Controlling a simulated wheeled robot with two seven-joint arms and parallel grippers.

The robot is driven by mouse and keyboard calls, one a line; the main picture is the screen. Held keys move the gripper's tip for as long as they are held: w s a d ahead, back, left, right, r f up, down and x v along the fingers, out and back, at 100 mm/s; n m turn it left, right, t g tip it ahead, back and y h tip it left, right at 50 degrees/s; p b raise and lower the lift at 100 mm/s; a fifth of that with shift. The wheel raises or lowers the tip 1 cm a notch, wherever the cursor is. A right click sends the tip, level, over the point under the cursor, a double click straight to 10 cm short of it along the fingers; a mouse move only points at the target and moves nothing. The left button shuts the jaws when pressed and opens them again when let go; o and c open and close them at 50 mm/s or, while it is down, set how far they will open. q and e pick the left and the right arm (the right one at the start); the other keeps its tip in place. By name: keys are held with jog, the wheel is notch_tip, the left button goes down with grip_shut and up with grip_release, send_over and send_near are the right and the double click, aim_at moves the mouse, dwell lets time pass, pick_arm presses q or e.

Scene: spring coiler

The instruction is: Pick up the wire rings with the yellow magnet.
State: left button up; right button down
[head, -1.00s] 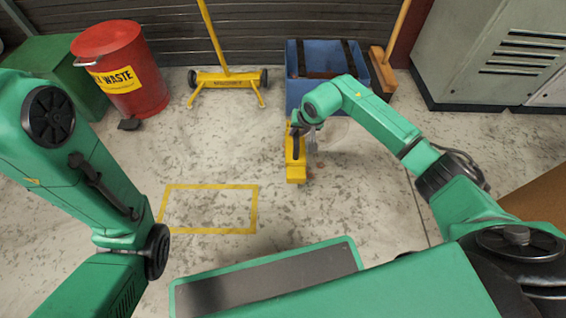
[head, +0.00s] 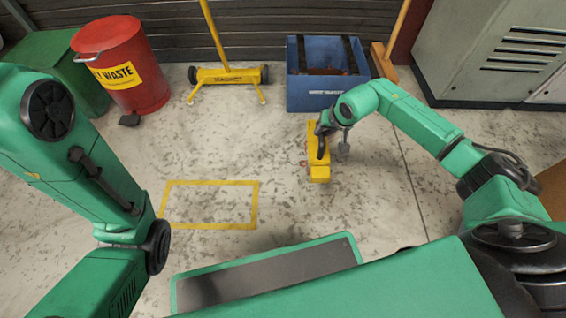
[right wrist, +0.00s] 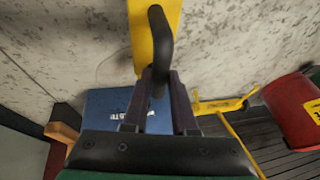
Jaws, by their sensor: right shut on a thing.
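The yellow magnet (head: 319,170) is a long yellow bar with a black handle, in front of the blue bin in the head view. My right gripper (head: 323,130) is shut on its handle. In the right wrist view the fingers (right wrist: 158,85) close around the black handle (right wrist: 163,35), with the yellow bar (right wrist: 142,45) behind it. I cannot tell whether the magnet touches the floor or hangs just above it. A small reddish spot shows at its left side, too small to identify. I cannot make out any wire rings clearly. My left gripper is not in view.
A blue bin (head: 325,97) with something dark reddish inside stands behind the magnet. A yellow wheeled magnet sweeper (head: 228,76), a red waste can (head: 120,70) and a grey cabinet (head: 490,50) line the back. A yellow-outlined floor rectangle (head: 210,227) lies left of the magnet, empty.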

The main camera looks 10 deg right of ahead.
notch_tip(320, 180, down, 6)
jog(key=b, duration=0.4)
jog(key=shift+f+b, duration=0.1)
jog(key=shift+b, duration=0.2)
jog(key=shift+f+b, duration=0.35)
jog(key=shift+f, duration=0.15)
jog(key=shift+r, duration=0.1)
jog(key=shift+f+b, duration=0.4)
jog(key=shift+f, duration=0.25)
jog(key=shift+r, duration=0.1)
